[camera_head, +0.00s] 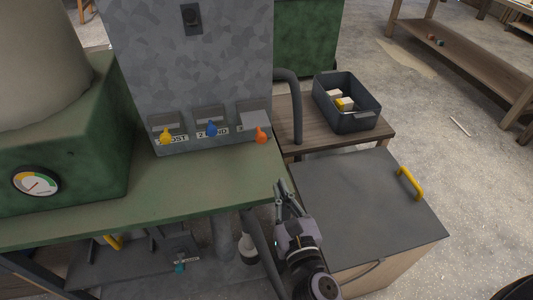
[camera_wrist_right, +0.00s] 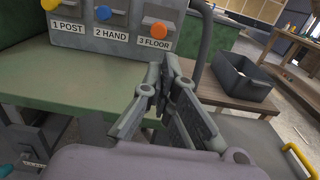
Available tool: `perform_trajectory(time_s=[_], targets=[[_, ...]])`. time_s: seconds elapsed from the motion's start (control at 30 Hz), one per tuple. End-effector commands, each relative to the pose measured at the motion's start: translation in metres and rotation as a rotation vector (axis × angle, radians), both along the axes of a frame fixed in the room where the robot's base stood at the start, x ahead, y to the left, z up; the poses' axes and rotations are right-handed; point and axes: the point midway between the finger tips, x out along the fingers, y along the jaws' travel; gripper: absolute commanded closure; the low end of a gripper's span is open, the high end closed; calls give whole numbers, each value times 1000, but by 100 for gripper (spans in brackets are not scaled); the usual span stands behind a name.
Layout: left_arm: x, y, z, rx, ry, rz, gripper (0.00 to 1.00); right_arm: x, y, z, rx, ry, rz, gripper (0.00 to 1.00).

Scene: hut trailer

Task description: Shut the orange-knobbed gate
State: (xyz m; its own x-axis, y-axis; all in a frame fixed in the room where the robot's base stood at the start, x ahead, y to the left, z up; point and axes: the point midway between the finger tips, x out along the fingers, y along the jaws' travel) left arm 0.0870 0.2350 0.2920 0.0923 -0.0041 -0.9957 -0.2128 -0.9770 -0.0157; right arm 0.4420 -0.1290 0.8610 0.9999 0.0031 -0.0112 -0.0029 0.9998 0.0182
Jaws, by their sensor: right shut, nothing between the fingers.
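The orange knob (camera_head: 261,135) is at the right end of a row of three knobs low on the grey metal cabinet. It also shows in the wrist view (camera_wrist_right: 159,27), above the label "3 FLOOR". A light grey plate (camera_head: 256,119) shows just behind the orange knob, and the gate's exact position is hard to tell. My right gripper (camera_head: 281,188) is shut and empty, beyond the green bench's right edge, below and to the right of the orange knob and apart from it. Its fingers (camera_wrist_right: 168,78) fill the middle of the wrist view. My left gripper is not in view.
The blue knob (camera_head: 211,129) and yellow knob (camera_head: 166,136) stand left of the orange one. The green bench (camera_head: 150,195) is clear in front. A dark hose (camera_head: 296,100) curves down beside the cabinet. A grey bin (camera_head: 350,122) and grey-topped box (camera_head: 365,205) stand right.

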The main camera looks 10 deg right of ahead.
Motion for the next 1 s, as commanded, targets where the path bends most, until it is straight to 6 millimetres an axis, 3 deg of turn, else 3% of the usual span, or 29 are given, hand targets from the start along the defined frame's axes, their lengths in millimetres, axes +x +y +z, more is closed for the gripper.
perform_trajectory(time_s=[0.23, 0.7, 1.0], targets=[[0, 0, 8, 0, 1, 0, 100, 23, -1, 9, -23, -16, -4, 100], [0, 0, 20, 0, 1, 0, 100, 117, -1, 7, -19, -13, -5, 100], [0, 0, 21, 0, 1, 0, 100, 139, -1, 6, -19, -12, -3, 100]])
